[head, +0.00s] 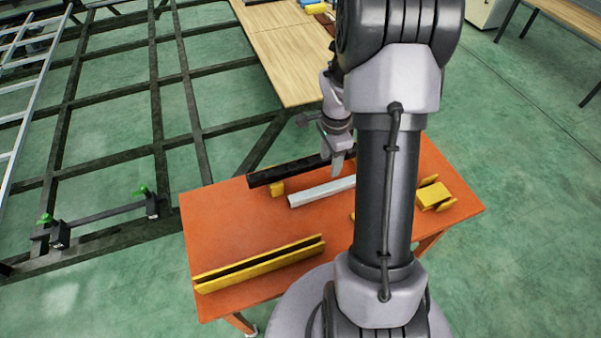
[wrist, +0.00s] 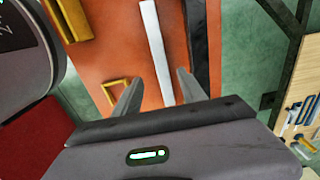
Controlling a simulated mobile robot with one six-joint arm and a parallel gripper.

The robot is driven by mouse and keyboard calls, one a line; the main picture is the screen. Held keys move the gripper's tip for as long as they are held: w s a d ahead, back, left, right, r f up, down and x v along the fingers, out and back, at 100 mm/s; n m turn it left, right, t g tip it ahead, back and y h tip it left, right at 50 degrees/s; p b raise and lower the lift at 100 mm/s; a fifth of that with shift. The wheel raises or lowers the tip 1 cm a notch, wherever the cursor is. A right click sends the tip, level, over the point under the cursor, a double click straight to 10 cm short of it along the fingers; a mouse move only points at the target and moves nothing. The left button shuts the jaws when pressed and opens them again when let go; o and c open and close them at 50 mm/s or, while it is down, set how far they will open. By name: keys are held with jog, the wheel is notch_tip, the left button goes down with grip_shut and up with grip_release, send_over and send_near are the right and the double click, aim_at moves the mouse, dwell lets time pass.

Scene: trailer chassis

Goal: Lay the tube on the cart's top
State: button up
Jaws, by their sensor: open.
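A light grey square tube (head: 322,191) lies on the orange top (head: 235,225), which stands on legs. A long black bar (head: 290,171) lies along the far edge, with a yellow block (head: 277,189) beside it; I cannot tell which bar the task means. My gripper (head: 342,168) is over the far part of the top, near the grey tube. In the wrist view my gripper (wrist: 158,78) is open and empty, and the grey tube (wrist: 155,45) runs between the fingers' lines of sight. The black bar (wrist: 198,40) is to its right. My arm hides part of the top.
A yellow channel (head: 260,264) lies at the near left of the orange top, and a yellow block (head: 433,194) at the right. A wooden bench (head: 290,60) is behind. A dark steel frame (head: 155,110) fills the left floor. The top's left middle is clear.

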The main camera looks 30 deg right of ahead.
jog(key=s+a+r+n+t, duration=0.3)
jog(key=a+r+n, duration=0.5)
jog(key=a+r, duration=0.95)
jog(key=s+a+r+n+t+y, duration=0.25)
jog(key=s+a+r+n, duration=0.35)
jog(key=s+a+n, duration=0.3)
notch_tip(320, 180, down, 6)
jog(key=s+b, duration=0.1)
jog(key=b, duration=0.5)
jog(key=shift+a+m, duration=0.4)
jog(key=shift+a, duration=0.05)
jog(key=shift+s+h, duration=0.1)
jog(key=shift+h, duration=0.15)
